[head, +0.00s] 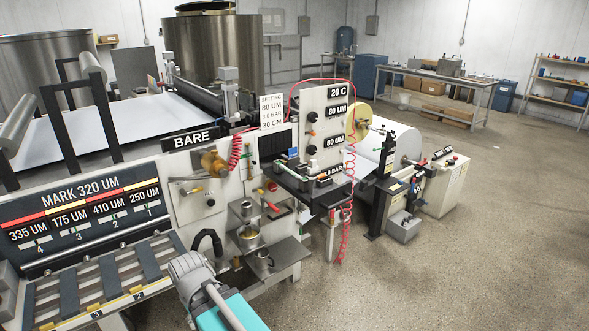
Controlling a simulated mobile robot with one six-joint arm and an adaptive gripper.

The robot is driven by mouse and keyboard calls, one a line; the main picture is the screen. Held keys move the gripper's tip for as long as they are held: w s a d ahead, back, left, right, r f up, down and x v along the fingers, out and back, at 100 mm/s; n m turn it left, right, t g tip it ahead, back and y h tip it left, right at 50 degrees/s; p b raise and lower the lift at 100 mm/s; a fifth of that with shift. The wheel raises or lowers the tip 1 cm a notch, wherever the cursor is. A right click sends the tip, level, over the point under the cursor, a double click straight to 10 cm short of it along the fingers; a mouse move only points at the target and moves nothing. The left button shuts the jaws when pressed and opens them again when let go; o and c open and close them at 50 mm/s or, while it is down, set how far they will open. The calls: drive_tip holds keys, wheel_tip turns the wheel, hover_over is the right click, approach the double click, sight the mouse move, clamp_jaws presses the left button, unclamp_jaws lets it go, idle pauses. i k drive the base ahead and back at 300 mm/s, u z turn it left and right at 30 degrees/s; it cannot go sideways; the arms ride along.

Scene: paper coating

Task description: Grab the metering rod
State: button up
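A slotted rack (103,277) with dark bars and grey slots stands at the lower left, with numbered yellow tags along its front edge. The sign above it (81,210) reads MARK 320 UM, with 335, 175, 410 and 250 UM over positions 4, 3, 2 and 1. I cannot clearly make out a metering rod in the rack at this size. My grey and teal arm shows at the bottom centre, just right of the rack. The fingers of my gripper do not show, so I cannot see whether it holds anything.
The coating machine's front panel (200,200) bears a BARE sign (195,139) and small shelves (285,258) with metal cups. A control panel (322,120) stands right of it. A paper roll (408,150) is farther right. The floor (470,240) at right is clear.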

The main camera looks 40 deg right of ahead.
sight(288, 171)
drive_tip(key=z, duration=0.25)
drive_tip(key=i, duration=0.65)
drive_tip(key=z, duration=0.7)
drive_tip(key=i, duration=0.45)
drive_tip(key=z, duration=0.4)
